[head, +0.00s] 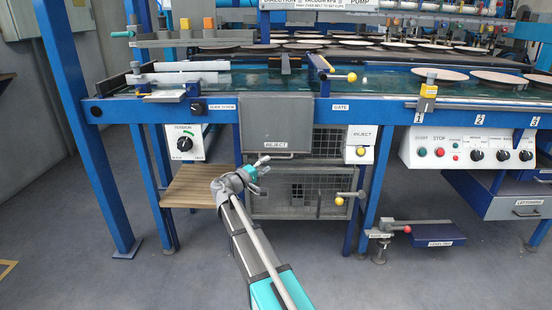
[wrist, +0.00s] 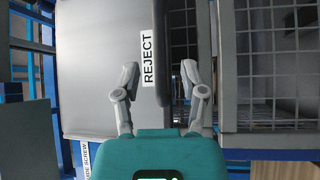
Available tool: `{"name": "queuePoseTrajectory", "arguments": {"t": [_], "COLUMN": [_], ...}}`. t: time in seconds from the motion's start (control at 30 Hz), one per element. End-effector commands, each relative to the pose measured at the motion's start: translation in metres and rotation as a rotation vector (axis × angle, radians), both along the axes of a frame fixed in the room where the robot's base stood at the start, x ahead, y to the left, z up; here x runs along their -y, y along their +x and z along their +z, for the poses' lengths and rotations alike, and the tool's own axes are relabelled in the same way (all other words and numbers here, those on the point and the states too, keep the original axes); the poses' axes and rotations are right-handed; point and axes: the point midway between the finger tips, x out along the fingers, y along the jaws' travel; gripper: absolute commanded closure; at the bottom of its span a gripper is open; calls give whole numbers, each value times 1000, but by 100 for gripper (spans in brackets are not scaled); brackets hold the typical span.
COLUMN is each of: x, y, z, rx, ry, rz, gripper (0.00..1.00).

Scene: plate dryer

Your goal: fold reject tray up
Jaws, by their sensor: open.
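The reject tray (head: 277,115) is a grey panel hanging down at the front of the blue-framed machine, with a REJECT label near its lower edge.
Wire mesh doors (head: 315,190) stand behind and below the tray. A wooden shelf (head: 200,186) is at left. A yellow-knobbed lever (head: 350,77) and a white REJECT box (head: 360,136) are at right. A control panel (head: 465,148) lies farther right. The floor in front is clear.

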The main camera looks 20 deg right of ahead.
Motion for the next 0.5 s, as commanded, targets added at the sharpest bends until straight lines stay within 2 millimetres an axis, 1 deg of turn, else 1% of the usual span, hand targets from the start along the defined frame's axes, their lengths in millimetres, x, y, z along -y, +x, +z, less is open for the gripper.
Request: {"name": "queuePoseTrajectory", "arguments": {"t": [0.03,0.2,0.4,0.5], "x": [8,29,43,46], "y": [4,12,18,19], "z": [2,5,6,7], "rx": [1,0,1,1], "ry": [0,0,0,0], "rz": [-3,-2,0,0], "gripper": [46,46,46,46]}}
